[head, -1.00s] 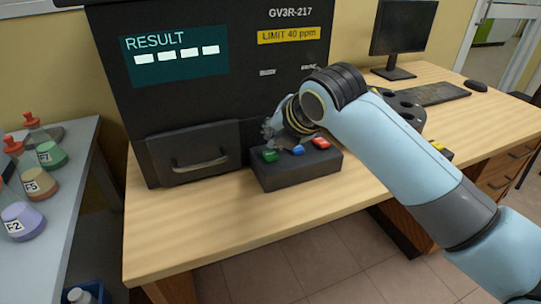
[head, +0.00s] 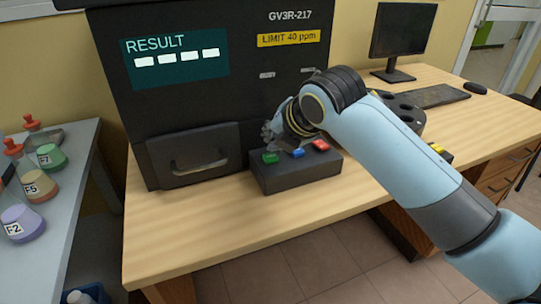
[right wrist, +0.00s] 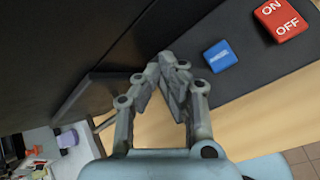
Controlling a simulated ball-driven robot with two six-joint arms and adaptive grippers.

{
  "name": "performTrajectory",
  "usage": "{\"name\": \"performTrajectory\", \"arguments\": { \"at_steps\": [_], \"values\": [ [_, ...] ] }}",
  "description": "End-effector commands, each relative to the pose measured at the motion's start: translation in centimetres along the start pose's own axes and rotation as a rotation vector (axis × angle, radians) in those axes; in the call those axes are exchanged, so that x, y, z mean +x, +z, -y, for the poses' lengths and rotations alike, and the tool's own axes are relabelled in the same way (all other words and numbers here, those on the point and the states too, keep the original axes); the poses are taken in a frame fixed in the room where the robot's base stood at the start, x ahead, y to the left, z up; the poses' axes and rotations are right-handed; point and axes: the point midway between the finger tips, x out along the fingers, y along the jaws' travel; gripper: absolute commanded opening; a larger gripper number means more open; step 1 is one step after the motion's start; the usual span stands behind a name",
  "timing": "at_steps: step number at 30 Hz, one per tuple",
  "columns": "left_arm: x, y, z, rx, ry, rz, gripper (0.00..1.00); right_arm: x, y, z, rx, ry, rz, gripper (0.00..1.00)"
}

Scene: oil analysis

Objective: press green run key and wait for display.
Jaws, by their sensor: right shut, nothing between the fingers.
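The green key (head: 270,158) sits at the left end of the dark key box (head: 300,176) on the desk. In the right wrist view I cannot see the green key; my fingers cover that area. The display (head: 175,56) on the black analyser reads RESULT with a row of white dashes. My right gripper (head: 267,137) is shut and empty, just above and behind the green key; its fingertips also show in the right wrist view (right wrist: 168,60). I see no clear contact with the key. My left gripper is out of view.
Beside the green key are a blue key (head: 298,153) and a red ON/OFF key (head: 320,145). A drawer with a handle (head: 198,162) is left of the box. Flasks (head: 40,184) stand on the left table. The desk's front strip is clear.

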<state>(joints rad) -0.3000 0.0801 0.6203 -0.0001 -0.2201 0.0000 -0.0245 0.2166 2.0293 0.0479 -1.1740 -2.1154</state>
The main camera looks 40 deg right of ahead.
Motion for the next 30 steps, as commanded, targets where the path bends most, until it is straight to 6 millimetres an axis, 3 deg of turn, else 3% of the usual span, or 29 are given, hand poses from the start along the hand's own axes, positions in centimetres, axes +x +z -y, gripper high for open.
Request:
{"name": "performTrajectory", "arguments": {
  "at_steps": [30],
  "values": [
    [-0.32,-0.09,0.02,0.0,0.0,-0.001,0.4,0.71,-0.53,0.54,0.0,0.0,0.0,0.0]
  ]
}}
